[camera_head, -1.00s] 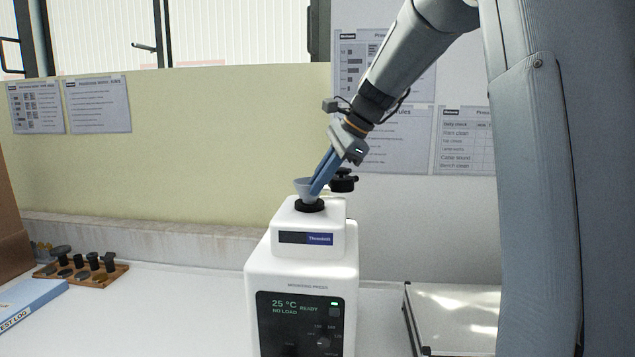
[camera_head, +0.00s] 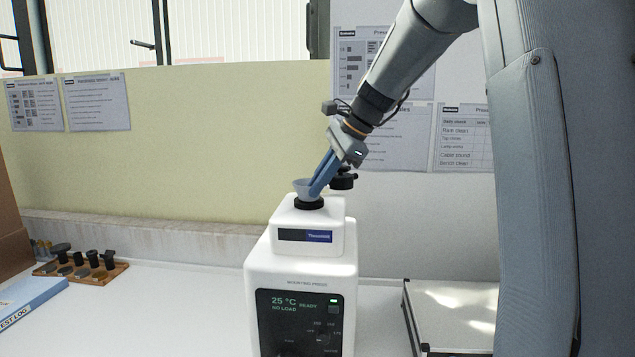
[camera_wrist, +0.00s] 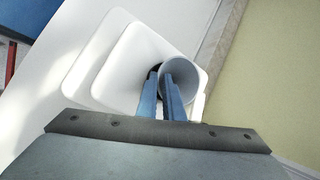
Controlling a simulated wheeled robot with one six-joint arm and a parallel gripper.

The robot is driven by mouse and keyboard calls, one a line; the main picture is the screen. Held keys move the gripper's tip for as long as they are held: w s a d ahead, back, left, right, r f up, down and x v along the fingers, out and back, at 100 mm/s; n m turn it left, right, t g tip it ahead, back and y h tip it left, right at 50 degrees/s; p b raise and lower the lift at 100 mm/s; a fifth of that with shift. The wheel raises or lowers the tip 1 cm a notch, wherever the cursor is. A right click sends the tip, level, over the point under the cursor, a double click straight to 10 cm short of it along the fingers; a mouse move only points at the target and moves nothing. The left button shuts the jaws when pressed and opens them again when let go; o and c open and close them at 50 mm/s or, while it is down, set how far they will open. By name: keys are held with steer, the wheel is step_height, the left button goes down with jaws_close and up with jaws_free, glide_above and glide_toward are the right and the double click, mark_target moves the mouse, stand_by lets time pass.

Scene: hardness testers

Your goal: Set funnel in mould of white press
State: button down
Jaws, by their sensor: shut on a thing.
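The white press (camera_head: 300,268) stands on the bench, with a dark display panel reading 25 °C, READY, NO LOAD. A black mould ring (camera_head: 309,204) is on its top. The pale grey-blue funnel (camera_head: 302,187) sits upright at the mould opening; its lower end is hidden, so I cannot tell how deep it is. My gripper (camera_head: 318,188) reaches down from the upper right, with its blue fingers shut on the funnel's wall. In the wrist view, the fingers meet the left side of the round funnel (camera_wrist: 184,75), above the white press top (camera_wrist: 125,55).
A black knob (camera_head: 343,179) stands just behind the mould at right. A wooden rack (camera_head: 82,272) with several dark pieces and a blue test log (camera_head: 30,302) lie at left. A flat pale-topped unit (camera_head: 455,312) is at right.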

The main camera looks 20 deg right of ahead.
steer(key=c, duration=1.8)
jaws_free()
